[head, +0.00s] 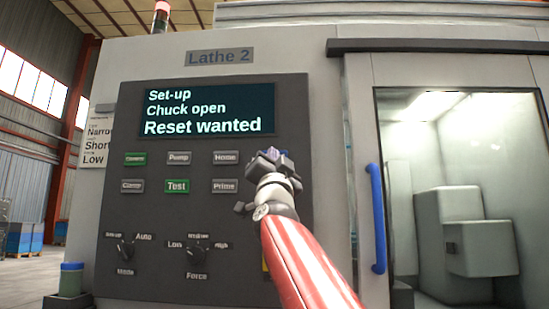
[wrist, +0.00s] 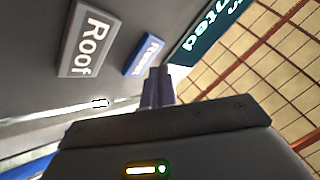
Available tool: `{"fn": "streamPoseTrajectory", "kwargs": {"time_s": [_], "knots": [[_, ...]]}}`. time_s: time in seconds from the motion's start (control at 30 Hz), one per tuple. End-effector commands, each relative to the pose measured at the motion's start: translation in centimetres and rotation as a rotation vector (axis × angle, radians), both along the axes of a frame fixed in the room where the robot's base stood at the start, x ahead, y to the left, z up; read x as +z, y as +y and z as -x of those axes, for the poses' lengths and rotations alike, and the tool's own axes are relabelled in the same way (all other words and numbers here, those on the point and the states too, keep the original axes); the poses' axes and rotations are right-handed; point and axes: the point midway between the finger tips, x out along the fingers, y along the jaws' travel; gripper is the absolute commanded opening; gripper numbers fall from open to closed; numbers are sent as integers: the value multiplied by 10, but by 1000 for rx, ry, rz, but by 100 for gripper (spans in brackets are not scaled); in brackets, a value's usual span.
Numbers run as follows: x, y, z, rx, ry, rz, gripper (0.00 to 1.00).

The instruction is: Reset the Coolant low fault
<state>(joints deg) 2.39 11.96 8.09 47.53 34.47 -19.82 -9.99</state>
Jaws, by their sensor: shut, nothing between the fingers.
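The Lathe 2 control panel (head: 130,215) faces me. Its screen (head: 207,109) reads "Set-up", "Chuck open", "Reset wanted"; no coolant text shows on it. My gripper (head: 268,160) is shut and empty, in front of the panel just below the screen's right end. In the wrist view its fingertips (wrist: 156,80) are together just short of a blue button (wrist: 145,54), whose partly readable label looks like "Reset". Whether they touch it I cannot tell. A grey "Roof" button (wrist: 88,40) is beside it. My gripper hides this part of the panel in the head view.
Pump (head: 179,158), Home (head: 225,158), Clamp (head: 132,186) and Prime (head: 225,186) buttons are grey; Test (head: 177,186) is green. Mode (head: 125,250) and Force (head: 196,255) knobs sit below. The door's blue handle (head: 376,218) stands out to the right.

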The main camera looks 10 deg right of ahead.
Motion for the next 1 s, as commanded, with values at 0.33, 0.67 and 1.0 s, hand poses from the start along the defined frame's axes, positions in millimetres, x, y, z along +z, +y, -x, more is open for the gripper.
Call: {"fn": "streamPoseTrajectory", "kwargs": {"time_s": [0.33,0.67,1.0], "knots": [[0,0,0,0,0,0,0],[0,0,0,0,0,0,0],[1,-2,-6,-1,0,-1,0]]}}
